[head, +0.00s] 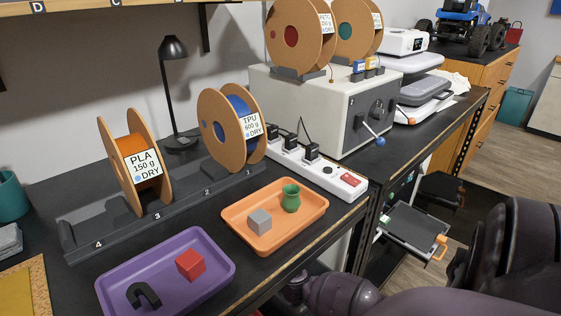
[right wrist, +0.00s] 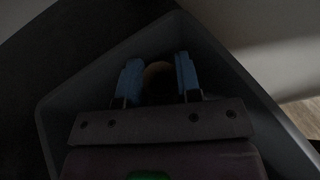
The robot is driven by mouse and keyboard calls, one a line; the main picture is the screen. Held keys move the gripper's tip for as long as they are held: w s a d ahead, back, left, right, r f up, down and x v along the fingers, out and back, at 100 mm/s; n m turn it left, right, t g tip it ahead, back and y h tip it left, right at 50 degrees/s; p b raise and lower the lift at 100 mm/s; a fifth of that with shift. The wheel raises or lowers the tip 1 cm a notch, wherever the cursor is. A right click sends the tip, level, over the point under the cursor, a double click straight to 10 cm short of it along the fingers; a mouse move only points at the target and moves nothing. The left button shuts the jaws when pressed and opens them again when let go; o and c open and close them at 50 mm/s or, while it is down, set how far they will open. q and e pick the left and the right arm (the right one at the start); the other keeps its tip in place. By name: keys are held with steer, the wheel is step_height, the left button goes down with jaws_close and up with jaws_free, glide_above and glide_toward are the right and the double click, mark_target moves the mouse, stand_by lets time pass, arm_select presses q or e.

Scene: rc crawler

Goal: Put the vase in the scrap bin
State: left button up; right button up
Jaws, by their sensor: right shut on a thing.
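A small green vase (head: 290,198) stands upright in the orange tray (head: 240,243), beside a grey cube (head: 260,221). My right gripper (right wrist: 158,75) is shut on a dark, rounded thing with a dull tan top (right wrist: 158,69); the view is too dark to tell what it is. The gripper is over or inside a grey, straight-walled bin (right wrist: 85,88), whose walls surround it. I cannot tell if this is the scrap bin. In the head view only parts of my right arm show at the lower right, and the gripper is hidden. My left gripper is not in view.
A purple tray (head: 215,275) holds a red cube (head: 190,264) and a black arch (head: 143,296). A spool rack (head: 180,215), a power strip (head: 318,172) and a grey box (head: 340,110) line the bench. A teal bin (head: 515,105) stands on the far floor.

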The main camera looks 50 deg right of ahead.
steer(key=shift+f, duration=0.6)
steer(key=o, duration=0.9)
steer(key=shift+s, duration=0.1)
steer(key=shift+r, duration=0.65)
steer(key=p+v, duration=0.2)
steer(key=v, duration=0.5)
steer(key=shift+s+a+r, duration=0.1)
